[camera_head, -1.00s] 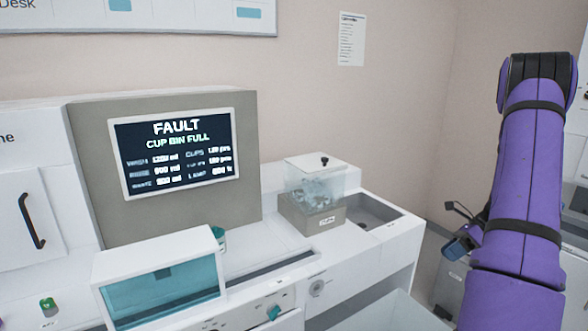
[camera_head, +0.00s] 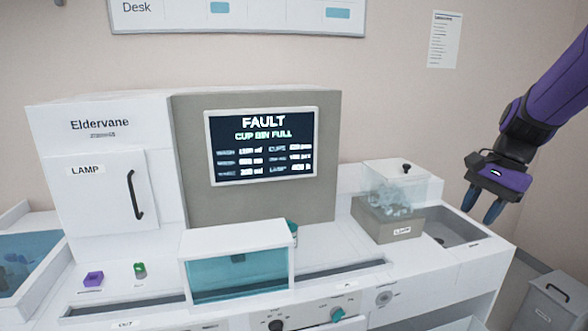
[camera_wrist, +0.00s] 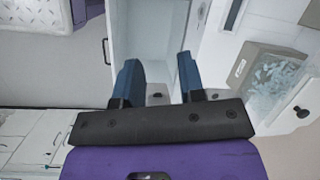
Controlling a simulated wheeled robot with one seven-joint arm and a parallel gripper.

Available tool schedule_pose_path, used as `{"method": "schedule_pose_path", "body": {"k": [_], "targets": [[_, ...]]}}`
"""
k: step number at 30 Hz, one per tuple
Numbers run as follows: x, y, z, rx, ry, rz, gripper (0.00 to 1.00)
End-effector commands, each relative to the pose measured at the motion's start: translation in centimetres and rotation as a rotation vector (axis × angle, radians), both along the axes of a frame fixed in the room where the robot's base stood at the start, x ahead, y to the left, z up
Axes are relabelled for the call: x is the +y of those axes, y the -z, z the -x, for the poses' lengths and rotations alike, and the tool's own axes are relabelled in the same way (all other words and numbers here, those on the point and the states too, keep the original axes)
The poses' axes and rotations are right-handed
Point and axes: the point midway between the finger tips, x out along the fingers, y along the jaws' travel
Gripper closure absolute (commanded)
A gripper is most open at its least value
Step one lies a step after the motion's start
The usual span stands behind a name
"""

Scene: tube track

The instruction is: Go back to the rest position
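My gripper (camera_head: 483,204) hangs at the right in the head view, fingers pointing down, over the right end of the machine near the sink basin (camera_head: 452,226). In the wrist view my gripper (camera_wrist: 160,80) shows its two blue fingers apart with nothing between them. My purple arm comes in from the upper right. The clear-lidded cup bin (camera_head: 388,216) stands left of the gripper on the counter, with pale pieces inside. It also shows at the right of the wrist view (camera_wrist: 262,82).
The white machine (camera_head: 110,200) has a screen (camera_head: 262,146) reading "FAULT CUP BIN FULL". A lamp door (camera_head: 100,191), a teal-windowed box (camera_head: 238,264) and small purple (camera_head: 93,279) and green (camera_head: 140,269) items are at left. A grey cabinet (camera_head: 553,302) stands low at right.

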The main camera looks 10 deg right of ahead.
Motion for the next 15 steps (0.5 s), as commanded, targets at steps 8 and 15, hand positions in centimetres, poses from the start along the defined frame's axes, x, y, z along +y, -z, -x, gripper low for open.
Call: {"method": "schedule_pose_path", "body": {"k": [8,15], "targets": [[6.2,-3.6,3.1,-0.162,-0.345,0.165,0.63],[10.3,-5.6,6.6,-0.305,-0.632,0.308,0.63]]}}
